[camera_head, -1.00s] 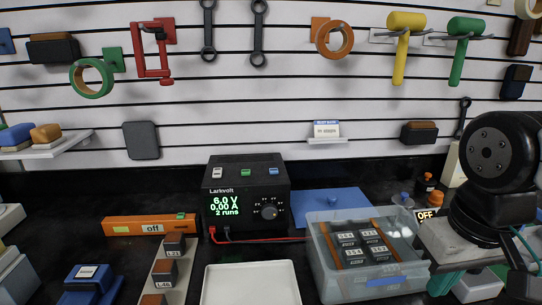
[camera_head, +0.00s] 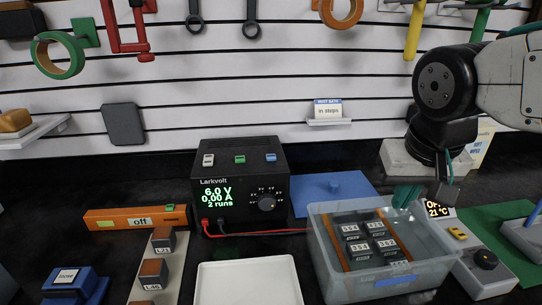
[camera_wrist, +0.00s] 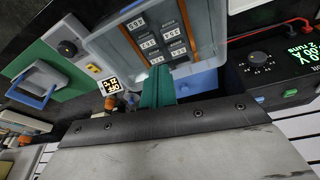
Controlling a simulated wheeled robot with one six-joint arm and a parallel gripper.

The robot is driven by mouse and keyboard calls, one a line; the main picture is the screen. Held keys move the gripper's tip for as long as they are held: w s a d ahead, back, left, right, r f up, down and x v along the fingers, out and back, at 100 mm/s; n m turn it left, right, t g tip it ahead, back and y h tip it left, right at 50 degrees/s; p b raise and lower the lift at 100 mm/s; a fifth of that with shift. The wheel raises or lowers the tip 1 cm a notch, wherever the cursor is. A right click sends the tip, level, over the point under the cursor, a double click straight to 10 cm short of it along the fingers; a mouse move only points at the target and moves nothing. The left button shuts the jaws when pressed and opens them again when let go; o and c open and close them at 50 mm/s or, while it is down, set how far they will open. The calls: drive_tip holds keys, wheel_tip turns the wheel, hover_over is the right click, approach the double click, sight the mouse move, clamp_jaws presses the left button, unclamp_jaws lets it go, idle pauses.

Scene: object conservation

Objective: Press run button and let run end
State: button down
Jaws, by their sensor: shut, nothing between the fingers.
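The black Larkvolt power supply (camera_head: 240,225) stands on the dark bench. Its display (camera_head: 217,197) reads 6.0 V, 0.00 A and 2 runs. A white button (camera_head: 208,160), a green button (camera_head: 240,160) and a blue button (camera_head: 271,157) sit on its top; their labels are too small to read. A dial (camera_head: 267,203) is on its front. My gripper (camera_head: 406,196), with teal fingers, is shut and empty above the clear bin, right of the supply and apart from it. The teal fingers (camera_wrist: 157,88) also show in the wrist view, with the supply (camera_wrist: 285,65) to the right.
The clear bin (camera_head: 370,287) holds several dark labelled blocks. A blue lidded panel (camera_head: 330,190) lies behind it. A white tray (camera_head: 248,290) lies in front of the supply. An orange bar (camera_head: 125,217) marked off lies left. A grey device (camera_head: 484,277) with a dial stands right.

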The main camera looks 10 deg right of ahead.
drive_tip(key=w+a+r+m+t, duration=0.2)
drive_tip(key=w+a, duration=0.2)
drive_tip(key=w, duration=0.4)
drive_tip(key=w+a+r+m+t, duration=0.15)
drive_tip(key=w+a, duration=0.25)
drive_tip(key=w, duration=0.5)
wheel_tip(320, 180, up, 3)
drive_tip(key=m+t+y, duration=0.2)
drive_tip(key=t, duration=0.1)
hover_over(272, 158)
drive_tip(key=shift+f, duration=0.15)
drive_tip(key=shift+f, duration=0.1)
drive_tip(key=shift+f, duration=4.35)
drive_tip(key=shift+f, duration=0.4)
